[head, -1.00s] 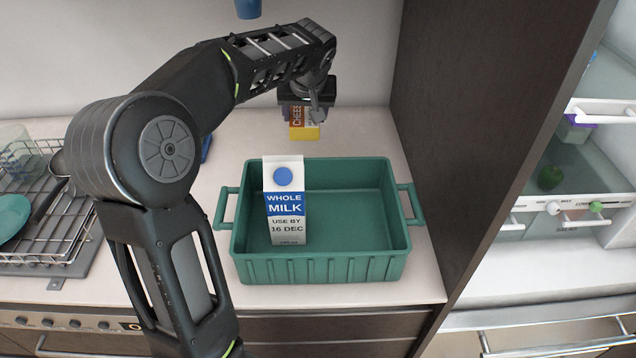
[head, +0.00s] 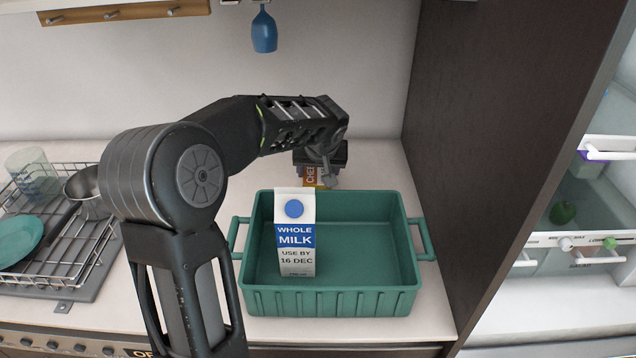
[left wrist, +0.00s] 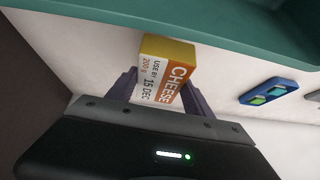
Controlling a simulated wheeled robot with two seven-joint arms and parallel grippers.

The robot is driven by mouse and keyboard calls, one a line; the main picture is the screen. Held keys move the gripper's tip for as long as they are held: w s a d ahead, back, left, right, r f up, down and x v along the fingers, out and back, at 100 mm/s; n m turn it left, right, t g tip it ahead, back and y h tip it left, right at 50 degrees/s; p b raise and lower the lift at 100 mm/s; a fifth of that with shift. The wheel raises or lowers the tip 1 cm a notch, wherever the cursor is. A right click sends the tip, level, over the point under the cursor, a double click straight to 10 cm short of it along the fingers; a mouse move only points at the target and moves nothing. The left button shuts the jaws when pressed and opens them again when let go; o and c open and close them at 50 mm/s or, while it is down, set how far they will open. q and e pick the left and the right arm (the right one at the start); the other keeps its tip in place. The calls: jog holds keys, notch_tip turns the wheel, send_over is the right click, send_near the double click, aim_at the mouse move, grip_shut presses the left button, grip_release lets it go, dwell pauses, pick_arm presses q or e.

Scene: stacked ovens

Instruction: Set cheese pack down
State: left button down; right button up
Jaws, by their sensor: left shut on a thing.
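The cheese pack (left wrist: 165,72) is a small yellow, orange and white block in the left wrist view, held between my left gripper's fingers. In the head view the cheese pack (head: 310,177) shows just behind the back rim of the green crate, partly hidden by the gripper. My left gripper (head: 322,172) is shut on it, pointing down; it also shows in the left wrist view (left wrist: 162,90). I cannot tell whether the pack touches the counter (head: 378,165). My right gripper is not in view.
The green crate (head: 345,302) holds an upright milk carton (head: 296,250). A dish rack (head: 60,250) stands at the left. A dark tall panel (head: 470,130) bounds the counter at the right. A blue item (left wrist: 268,91) lies near the pack.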

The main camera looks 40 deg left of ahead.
pick_arm(q)
jog(key=shift+f, duration=1.8)
jog(key=shift+c, duration=2)
grip_release()
jog(key=shift+f, duration=0.1)
jog(key=b+v, duration=0.1)
jog(key=v, duration=1.1)
